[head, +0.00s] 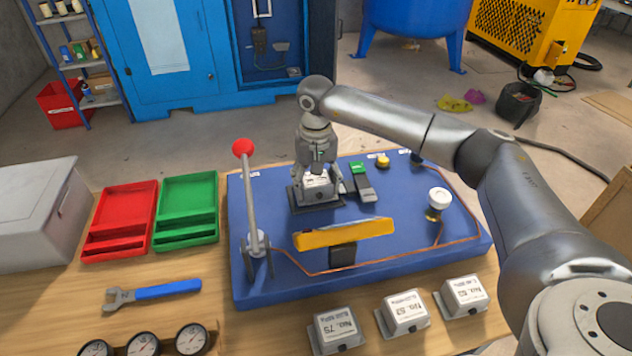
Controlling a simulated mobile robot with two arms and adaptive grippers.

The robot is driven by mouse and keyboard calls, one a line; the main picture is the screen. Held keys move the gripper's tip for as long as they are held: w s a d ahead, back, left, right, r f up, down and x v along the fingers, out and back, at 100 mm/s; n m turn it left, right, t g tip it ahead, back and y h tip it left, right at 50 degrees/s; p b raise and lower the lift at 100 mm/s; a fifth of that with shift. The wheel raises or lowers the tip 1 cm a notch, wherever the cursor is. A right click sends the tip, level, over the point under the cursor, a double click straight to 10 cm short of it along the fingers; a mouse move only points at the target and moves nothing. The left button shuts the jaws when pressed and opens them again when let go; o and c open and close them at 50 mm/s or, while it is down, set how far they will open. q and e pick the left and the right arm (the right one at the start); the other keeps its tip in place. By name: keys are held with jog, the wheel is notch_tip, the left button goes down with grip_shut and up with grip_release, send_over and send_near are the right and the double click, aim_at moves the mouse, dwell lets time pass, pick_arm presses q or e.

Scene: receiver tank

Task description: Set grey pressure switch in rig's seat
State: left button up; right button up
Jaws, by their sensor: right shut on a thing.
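My right gripper (317,160) points down over the blue rig board (270,284) and is shut on a grey pressure switch (318,187). The switch has a pale labelled top and is upright. It is at the dark seat (298,203) on the upper left part of the board; the gripper partly covers it, and I cannot tell whether it is fully down. Three similar labelled switches stand on the bench in front of the board: left (338,330), middle (405,312) and right (463,295). My left gripper is not in view.
The rig carries an upright lever with a red ball (243,148), a yellow bar (345,235), a green-ended clamp (362,182), a white knob (438,199) and copper pipe. Red (120,222) and green (187,210) trays, a wrench (153,291) and gauges (142,346) lie left.

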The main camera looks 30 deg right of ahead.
jog(key=shift+f, duration=0.35)
jog(key=o, duration=1.3)
